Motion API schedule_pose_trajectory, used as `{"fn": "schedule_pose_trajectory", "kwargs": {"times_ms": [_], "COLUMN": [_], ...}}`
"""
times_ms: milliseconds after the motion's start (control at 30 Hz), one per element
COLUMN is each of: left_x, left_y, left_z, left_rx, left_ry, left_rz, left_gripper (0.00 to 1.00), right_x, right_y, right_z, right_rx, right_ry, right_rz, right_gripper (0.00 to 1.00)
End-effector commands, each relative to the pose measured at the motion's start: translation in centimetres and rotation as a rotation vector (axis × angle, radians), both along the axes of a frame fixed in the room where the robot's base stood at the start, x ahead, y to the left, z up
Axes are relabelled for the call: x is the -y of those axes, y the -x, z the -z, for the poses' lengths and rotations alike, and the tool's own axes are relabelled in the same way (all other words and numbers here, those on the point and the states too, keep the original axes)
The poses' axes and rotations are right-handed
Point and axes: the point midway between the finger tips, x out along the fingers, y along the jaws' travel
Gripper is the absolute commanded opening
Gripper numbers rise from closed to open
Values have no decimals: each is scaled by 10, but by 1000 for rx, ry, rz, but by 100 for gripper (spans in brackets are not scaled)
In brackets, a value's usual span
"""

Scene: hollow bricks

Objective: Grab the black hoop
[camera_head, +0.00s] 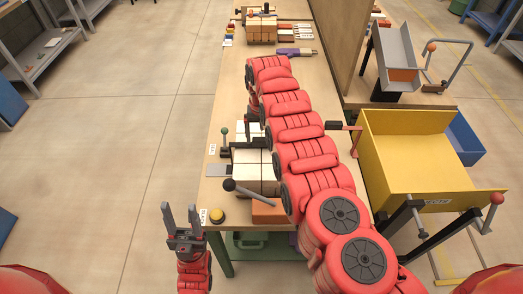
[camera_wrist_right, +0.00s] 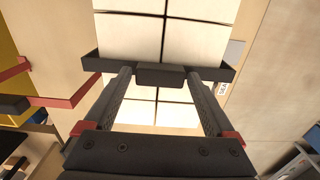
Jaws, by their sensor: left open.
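In the right wrist view the black hoop (camera_wrist_right: 212,74) shows as a dark bar with upturned ends and a thicker middle block, across pale hollow bricks (camera_wrist_right: 130,37). My right gripper (camera_wrist_right: 158,87) has its two dark fingers wide apart, their tips at either side of the middle block. I cannot tell whether they press on it. In the head view my red right arm hides most of that spot; the pale bricks (camera_head: 246,157) show beside it. My left gripper (camera_head: 180,208) is open and empty, left of the table's near end, fingers pointing up the picture.
The bricks stand on a wooden table (camera_head: 215,110) with a dark lever (camera_head: 250,191) and a yellow button (camera_head: 217,215) near its front. A yellow bin (camera_head: 420,180) stands at the right. More bricks (camera_head: 261,31) and a purple tool (camera_head: 294,52) lie at the far end.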

Motion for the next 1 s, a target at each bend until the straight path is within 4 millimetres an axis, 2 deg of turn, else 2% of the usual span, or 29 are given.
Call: {"fn": "schedule_pose_trajectory", "kwargs": {"times_ms": [33, 67, 467, 833, 1000], "left_x": [0, 0, 0, 0, 0], "left_y": [0, 0, 0, 0, 0], "left_z": [0, 0, 0, 0, 4], "left_rx": [0, 0, 0, 0, 0], "left_ry": [0, 0, 0, 0, 0], "left_rz": [0, 0, 0, 0, 0], "left_gripper": [50, 50, 50, 50, 50], "right_x": [0, 0, 0, 0, -1], "right_y": [0, 0, 0, 0, -1], "right_z": [0, 0, 0, -1, -12], "right_rx": [0, 0, 0, 1, 3], "right_ry": [0, 0, 0, 0, 0], "right_rz": [0, 0, 0, 0, -1], "right_gripper": [78, 73, 1, 0, 0]}}
